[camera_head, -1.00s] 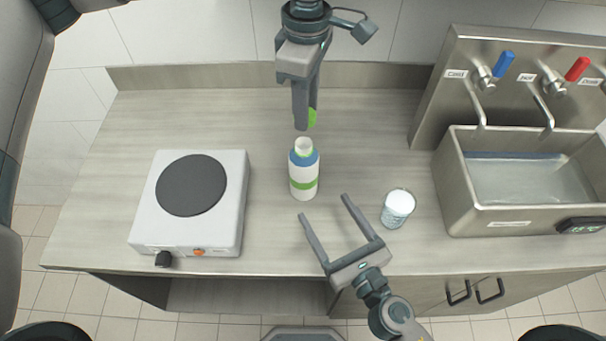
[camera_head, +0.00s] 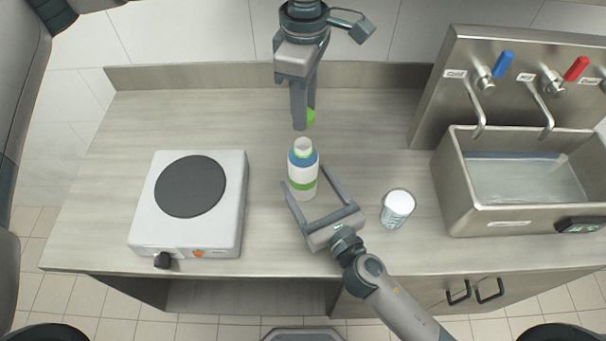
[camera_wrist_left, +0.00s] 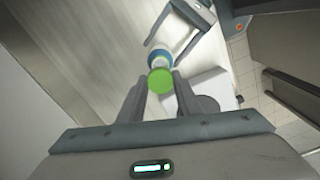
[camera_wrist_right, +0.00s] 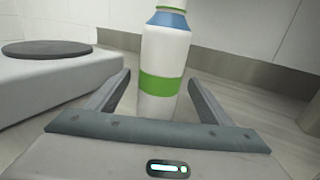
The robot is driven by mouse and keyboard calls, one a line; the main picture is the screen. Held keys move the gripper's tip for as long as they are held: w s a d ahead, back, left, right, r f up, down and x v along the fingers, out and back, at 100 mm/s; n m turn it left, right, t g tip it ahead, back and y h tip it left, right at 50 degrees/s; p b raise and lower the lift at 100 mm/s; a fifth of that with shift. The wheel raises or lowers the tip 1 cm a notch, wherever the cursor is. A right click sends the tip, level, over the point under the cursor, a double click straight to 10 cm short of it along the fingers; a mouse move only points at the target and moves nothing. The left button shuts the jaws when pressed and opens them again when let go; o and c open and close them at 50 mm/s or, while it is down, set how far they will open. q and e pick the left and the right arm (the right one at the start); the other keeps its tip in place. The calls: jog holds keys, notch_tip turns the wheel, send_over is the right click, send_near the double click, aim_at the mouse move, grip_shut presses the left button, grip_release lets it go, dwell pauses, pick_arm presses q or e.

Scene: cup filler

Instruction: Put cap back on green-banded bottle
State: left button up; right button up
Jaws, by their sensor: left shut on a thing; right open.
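The green-banded bottle (camera_head: 302,173) stands upright and uncapped on the counter, white with a blue shoulder and a green band. It also shows in the right wrist view (camera_wrist_right: 164,60). My left gripper (camera_head: 303,122) is shut on the green cap (camera_wrist_left: 160,81), just behind and above the bottle's mouth in the head view; the cap (camera_head: 310,116) is apart from the bottle. My right gripper (camera_head: 307,185) is open, with its fingers reaching along both sides of the bottle's lower part. In the right wrist view the bottle is between the fingers; I cannot tell whether they touch it.
A white hot plate (camera_head: 228,222) with a dark disc stands on the left. A cup (camera_head: 397,208) with white contents is right of my right gripper. A metal sink (camera_head: 470,221) with taps is at the right. The counter (camera_head: 150,115) is clear at the back left.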

jog(key=shift+x, duration=1.5)
jog(key=shift+c, duration=0.3)
jog(key=c, duration=1.5)
pick_arm(q)
send_over(304, 144)
jog(key=shift+f, duration=2.45)
pick_arm(e)
jog(key=shift+c, duration=0.2)
